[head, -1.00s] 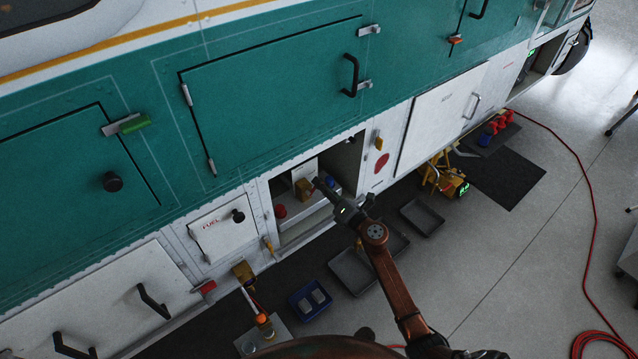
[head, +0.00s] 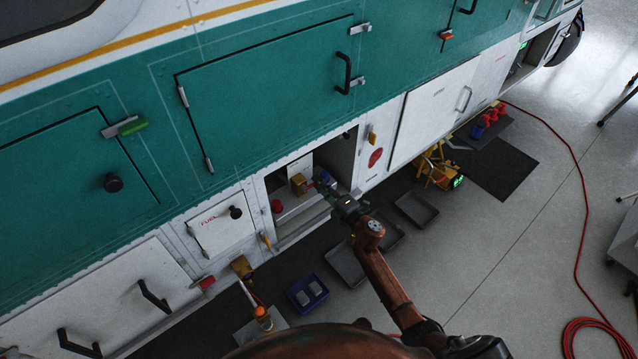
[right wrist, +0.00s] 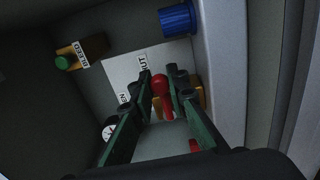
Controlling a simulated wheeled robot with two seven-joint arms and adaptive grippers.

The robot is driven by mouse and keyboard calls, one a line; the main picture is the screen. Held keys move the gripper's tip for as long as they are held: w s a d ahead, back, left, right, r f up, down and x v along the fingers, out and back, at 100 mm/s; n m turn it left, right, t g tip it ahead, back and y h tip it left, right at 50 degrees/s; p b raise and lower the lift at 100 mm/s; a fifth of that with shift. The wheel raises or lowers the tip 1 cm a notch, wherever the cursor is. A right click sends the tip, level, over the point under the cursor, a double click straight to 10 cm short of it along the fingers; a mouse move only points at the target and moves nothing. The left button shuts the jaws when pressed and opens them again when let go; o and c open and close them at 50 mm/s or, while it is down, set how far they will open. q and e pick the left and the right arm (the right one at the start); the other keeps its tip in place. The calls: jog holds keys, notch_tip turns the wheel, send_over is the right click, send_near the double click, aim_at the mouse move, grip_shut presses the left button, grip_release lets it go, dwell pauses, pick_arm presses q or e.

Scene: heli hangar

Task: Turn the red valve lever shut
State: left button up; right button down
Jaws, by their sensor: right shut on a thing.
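The red valve lever (right wrist: 168,108) with its round red knob shows in the right wrist view, between the two green fingers of my right gripper (right wrist: 160,76). The gripper is shut on it. A pale plate behind it bears partly covered lettering, "UT" near the knob and "EN" lower left. A brass-coloured block (right wrist: 193,98) sits behind the right finger. In the head view my right gripper (head: 320,187) reaches into an open bay (head: 340,150) in the vehicle's side, beside the brass-coloured block. The lever is mostly hidden there. My left gripper is not in view.
The bay also holds a blue cylinder (right wrist: 178,18), a yellow block marked BLEED (right wrist: 86,50) with a green cap, a dial gauge (right wrist: 109,129) and a red knob (head: 277,206). Bay walls are close on the right. Grey trays (head: 416,209) lie on the floor below.

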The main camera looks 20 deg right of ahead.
jog(key=shift+f, duration=0.15)
dwell(0.3)
jog(key=c, duration=1.8)
grip_release()
jog(key=shift+c, duration=0.2)
jog(key=v, duration=1.2)
